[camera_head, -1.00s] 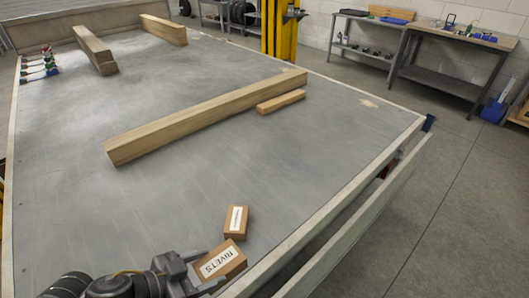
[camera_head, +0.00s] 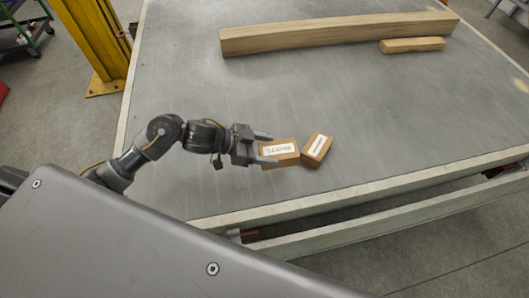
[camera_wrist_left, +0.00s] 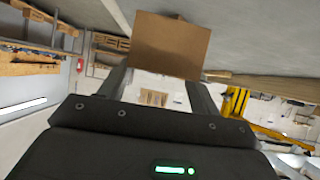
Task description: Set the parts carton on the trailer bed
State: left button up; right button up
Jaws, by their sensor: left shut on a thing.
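A small brown carton (camera_head: 280,150) with a white label is at the near part of the grey trailer bed (camera_head: 190,85). My left gripper (camera_head: 271,149) is shut on its left end, one finger on each side. In the left wrist view the carton (camera_wrist_left: 170,45) shows as a plain brown face between the fingertips. I cannot tell whether it touches the bed or is just above it. A second brown carton (camera_head: 316,149) with a white label sits tilted right beside it, touching or nearly so. My right gripper is not in view.
A long timber beam (camera_head: 330,35) and a short wood block (camera_head: 412,45) lie across the bed farther back. A pale rail (camera_head: 400,205) edges the near side. A yellow post (camera_head: 90,40) stands at the upper left. The bed left of the cartons is clear.

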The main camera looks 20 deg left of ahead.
pick_arm(q)
jog(key=shift+w+a+f, duration=0.3)
jog(key=shift+w+f, duration=0.15)
jog(key=shift+f, duration=0.15)
jog(key=shift+w+a+f, duration=0.25)
jog(key=shift+w+f, duration=0.15)
jog(key=shift+f, duration=0.2)
jog(key=shift+w+a+f, duration=0.15)
jog(key=shift+w+f, duration=0.05)
jog(key=shift+f, duration=0.1)
jog(key=f, duration=0.3)
jog(key=shift+w+a+f, duration=0.2)
jog(key=shift+w+f, duration=0.05)
jog(key=shift+f, duration=0.3)
jog(key=o, duration=1.9)
jog(key=shift+r, duration=0.25)
jog(key=shift+s+a+r, duration=0.15)
jog(key=shift+s+a, duration=0.05)
jog(key=shift+a, duration=0.1)
jog(key=shift+v, duration=5.5)
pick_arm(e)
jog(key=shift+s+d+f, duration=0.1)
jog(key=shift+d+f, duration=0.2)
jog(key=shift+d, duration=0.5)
